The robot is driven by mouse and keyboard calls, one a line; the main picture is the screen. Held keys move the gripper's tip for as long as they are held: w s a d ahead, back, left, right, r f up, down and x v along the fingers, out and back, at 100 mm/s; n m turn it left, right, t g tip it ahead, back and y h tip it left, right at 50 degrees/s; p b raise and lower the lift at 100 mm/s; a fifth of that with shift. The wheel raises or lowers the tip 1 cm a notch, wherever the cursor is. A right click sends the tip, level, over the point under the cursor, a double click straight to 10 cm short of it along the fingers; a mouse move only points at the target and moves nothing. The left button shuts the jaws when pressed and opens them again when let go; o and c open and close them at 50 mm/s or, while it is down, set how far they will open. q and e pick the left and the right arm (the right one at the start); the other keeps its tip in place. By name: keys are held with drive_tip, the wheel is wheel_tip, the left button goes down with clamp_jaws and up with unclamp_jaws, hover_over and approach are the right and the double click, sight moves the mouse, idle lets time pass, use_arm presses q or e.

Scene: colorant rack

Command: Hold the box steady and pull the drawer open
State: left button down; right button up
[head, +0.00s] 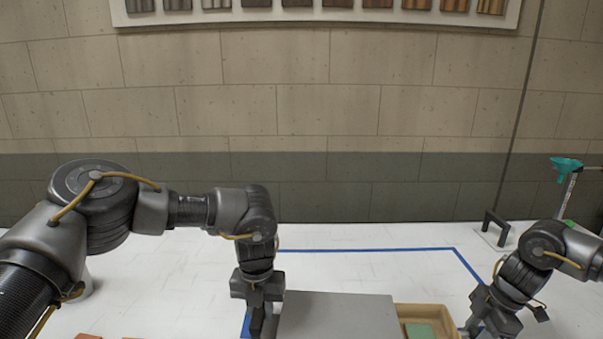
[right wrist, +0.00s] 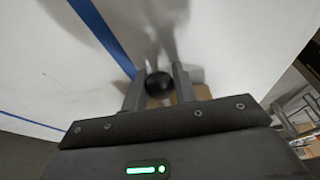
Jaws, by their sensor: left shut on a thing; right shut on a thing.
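The grey box (head: 340,314) stands on the white table, its lower part cut off by the picture's bottom edge. Its wooden drawer (head: 440,311) sticks out to the right, with a green block (head: 419,330) inside. My left gripper (head: 262,322) points down at the box's left edge and is shut on the box; its fingertips are partly cut off. My right gripper (head: 474,328) is at the drawer's right end. In the right wrist view, its two fingers stand on either side of a round black knob (right wrist: 158,84) and are shut on it.
Blue tape (head: 370,249) marks the table around the box. A dark handle-shaped piece (head: 495,226) stands at the back right, with a teal item on a stand (head: 566,166) beyond it. Orange-brown pieces (head: 88,336) show at the front left. The table behind the box is clear.

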use_arm(q)
drive_tip(key=shift+a, duration=0.15)
use_arm(e)
drive_tip(key=shift+d, duration=0.6)
drive_tip(key=o, duration=1.2)
drive_tip(key=shift+c, duration=0.2)
drive_tip(key=shift+a, duration=0.1)
drive_tip(key=v, duration=1.2)
drive_tip(key=shift+s, duration=0.1)
use_arm(q)
drive_tip(key=c, duration=1.1)
unclamp_jaws()
